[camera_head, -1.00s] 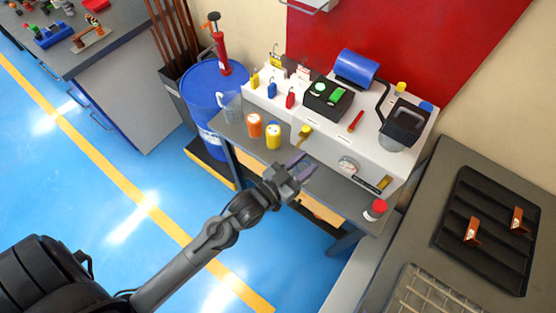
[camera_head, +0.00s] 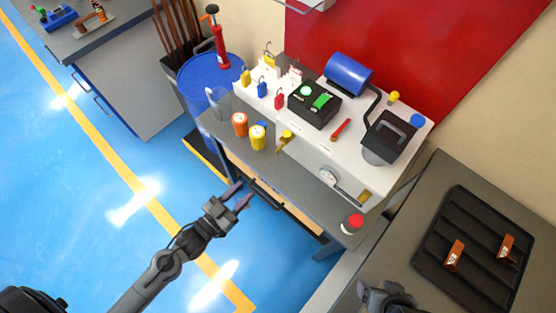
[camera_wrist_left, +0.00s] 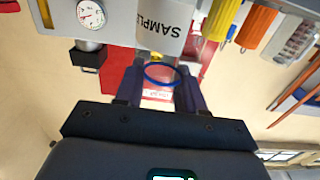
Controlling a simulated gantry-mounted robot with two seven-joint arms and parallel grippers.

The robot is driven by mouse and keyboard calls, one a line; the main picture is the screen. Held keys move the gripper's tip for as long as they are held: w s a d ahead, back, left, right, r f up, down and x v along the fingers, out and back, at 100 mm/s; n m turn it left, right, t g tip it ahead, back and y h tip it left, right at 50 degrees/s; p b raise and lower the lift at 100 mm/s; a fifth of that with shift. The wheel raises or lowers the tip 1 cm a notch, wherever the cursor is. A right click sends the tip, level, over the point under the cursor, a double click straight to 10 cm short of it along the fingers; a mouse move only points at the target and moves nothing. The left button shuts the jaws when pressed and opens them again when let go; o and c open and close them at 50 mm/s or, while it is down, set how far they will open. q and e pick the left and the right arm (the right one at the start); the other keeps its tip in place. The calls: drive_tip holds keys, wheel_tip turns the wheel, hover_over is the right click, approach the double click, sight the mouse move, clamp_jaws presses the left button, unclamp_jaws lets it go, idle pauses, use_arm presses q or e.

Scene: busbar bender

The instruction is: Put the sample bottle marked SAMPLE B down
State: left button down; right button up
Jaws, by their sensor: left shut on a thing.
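My left gripper (camera_head: 238,194) is in front of the bench, over the blue floor in the head view. In the left wrist view its two fingers (camera_wrist_left: 160,88) are shut on a clear sample bottle (camera_wrist_left: 162,48). The bottle has a white label with "SAMPL" showing upside down and a blue ring; the letter after SAMPLE is hidden. I cannot make out the bottle in the head view. My right gripper (camera_head: 388,297) is at the lower right edge, and its fingers are unclear.
The bender bench (camera_head: 275,180) has a grey front ledge carrying an orange container (camera_head: 240,125), a yellow container (camera_head: 258,137) and a red-capped jar (camera_head: 352,223). A gauge (camera_head: 329,176) is on the machine front. A black tray (camera_head: 474,250) holds copper pieces at right.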

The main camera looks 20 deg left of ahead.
use_arm(q)
drive_tip(key=b+x, duration=0.1)
drive_tip(key=x, duration=1.6)
drive_tip(key=shift+a, duration=0.15)
drive_tip(key=shift+f, duration=0.2)
drive_tip(key=shift+s, duration=0.2)
use_arm(e)
drive_tip(key=shift+s+a+f, duration=0.15)
drive_tip(key=shift+a+f, duration=0.1)
drive_tip(key=shift+f, duration=0.4)
use_arm(q)
drive_tip(key=shift+f, duration=0.15)
drive_tip(key=c, duration=0.7)
unclamp_jaws()
use_arm(e)
drive_tip(key=shift+a, duration=0.1)
